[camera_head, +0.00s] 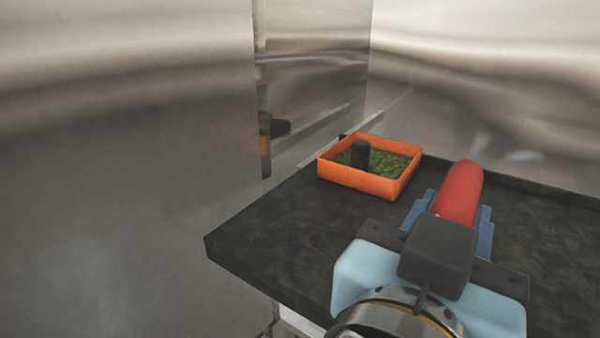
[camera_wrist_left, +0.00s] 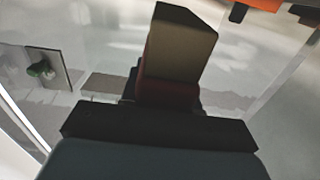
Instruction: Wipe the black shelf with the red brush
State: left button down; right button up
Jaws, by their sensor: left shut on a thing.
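The black shelf (camera_head: 290,228) is a dark, mottled flat top in the head view. My left gripper (camera_head: 455,218) is over its right part, with blue fingers shut on the red brush (camera_head: 461,188). The brush's rounded red end sticks out beyond the fingers. In the left wrist view the brush shows as a dark red part and a tan block (camera_wrist_left: 181,42) beyond my gripper. My wrist hides part of the brush and the shelf below it. I cannot tell whether the brush touches the shelf. My right gripper is not in view.
An orange open box (camera_head: 362,183) with green contents and a dark upright cylinder (camera_head: 360,153) stands at the shelf's back left, near my left gripper. Shiny metal walls (camera_head: 130,180) enclose the left and back. The shelf's front left corner is bare.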

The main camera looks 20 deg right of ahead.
pick_arm(q)
jog(key=shift+x, duration=3.7)
jog(key=shift+s+d+r+v, duration=0.2)
jog(key=shift+r+v, duration=0.05)
jog(key=shift+v, duration=1.6)
jog(key=shift+s+d+r+v, duration=0.15)
jog(key=shift+s+r+v, duration=0.05)
jog(key=shift+v, duration=1.6)
jog(key=shift+s+d+r+v, duration=0.2)
jog(key=shift+s+r+v, duration=0.05)
jog(key=shift+v, duration=1.6)
jog(key=s+d+x, duration=0.1)
jog(key=x, duration=1)
jog(key=shift+r, duration=0.35)
jog(key=shift+a, duration=0.1)
jog(key=shift+r, duration=3)
